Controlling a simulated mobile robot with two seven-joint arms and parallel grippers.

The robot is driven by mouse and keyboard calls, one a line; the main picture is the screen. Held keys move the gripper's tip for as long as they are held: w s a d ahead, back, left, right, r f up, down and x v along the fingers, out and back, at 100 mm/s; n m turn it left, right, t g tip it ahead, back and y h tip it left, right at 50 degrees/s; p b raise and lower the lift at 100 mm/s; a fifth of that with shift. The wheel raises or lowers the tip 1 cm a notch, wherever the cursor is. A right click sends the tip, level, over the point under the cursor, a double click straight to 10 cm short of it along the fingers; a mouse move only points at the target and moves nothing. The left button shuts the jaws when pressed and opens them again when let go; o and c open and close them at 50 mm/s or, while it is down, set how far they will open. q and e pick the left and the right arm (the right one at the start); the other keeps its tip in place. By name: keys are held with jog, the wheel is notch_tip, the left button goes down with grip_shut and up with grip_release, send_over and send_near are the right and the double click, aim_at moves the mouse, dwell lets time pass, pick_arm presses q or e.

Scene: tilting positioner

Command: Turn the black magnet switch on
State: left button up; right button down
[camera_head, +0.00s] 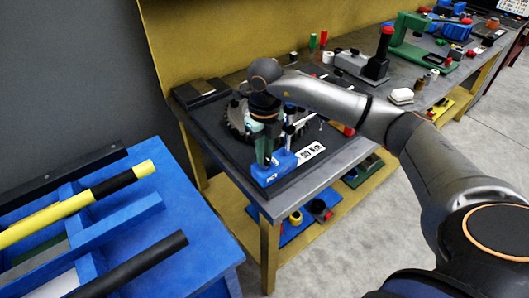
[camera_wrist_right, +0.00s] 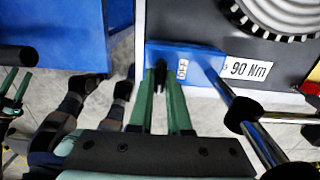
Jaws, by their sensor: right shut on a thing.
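The blue magnet base (camera_head: 284,168) sits at the front corner of the dark plate on the workbench. It also shows in the right wrist view (camera_wrist_right: 205,62), with a small white "OFF" label. The black magnet switch (camera_wrist_right: 160,72) is at the block's front face, beside that label; the fingers partly hide it. My right gripper (camera_head: 264,158) points down at the block. In the right wrist view its green fingers (camera_wrist_right: 161,88) are shut on the black switch, one on each side. My left gripper is in neither view.
A "90 Nm" label (camera_head: 311,153) and a toothed round part (camera_head: 236,122) are beside the block on the plate. A chrome rod with black collars (camera_wrist_right: 250,120) rises close to my right gripper. A blue rack with bars (camera_head: 190,262) stands at left.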

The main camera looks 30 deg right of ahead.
dwell(0.5)
jog(key=c, duration=0.9)
grip_release()
jog(key=shift+o, duration=0.2)
notch_tip(320, 180, up, 13)
jog(key=shift+f+b, duration=0.2)
jog(key=shift+b, duration=0.15)
